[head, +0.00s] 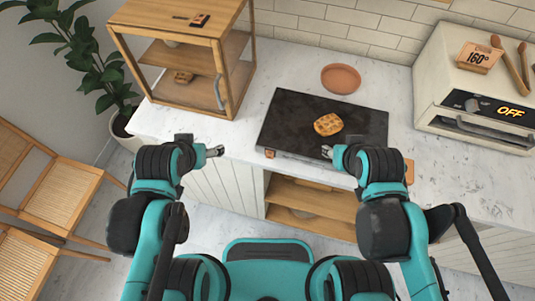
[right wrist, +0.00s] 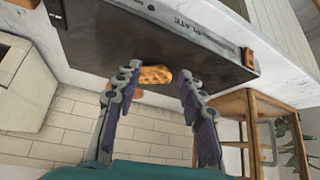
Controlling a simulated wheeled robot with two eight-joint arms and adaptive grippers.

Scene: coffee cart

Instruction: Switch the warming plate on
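The warming plate (head: 285,115) is a flat black slab on the counter with a waffle (head: 328,124) on top. Its front face, lettered "WARMING PLATE", shows in the right wrist view (right wrist: 200,25). A small orange switch (head: 270,153) sits at the left end of that face; it also shows in the right wrist view (right wrist: 250,58). I cannot read its setting. My right gripper (head: 327,152) is near the plate's front edge, right of the switch; its fingers are open and empty in the right wrist view (right wrist: 158,85). My left gripper (head: 214,151) hovers left of the plate, apparently empty.
A wooden cabinet (head: 180,95) with a glass-fronted door stands at the back left. A terracotta dish (head: 340,78) lies behind the plate. A cream oven (head: 475,85) reading "OFF" stands at the right. Open shelves (head: 310,205) are below the counter.

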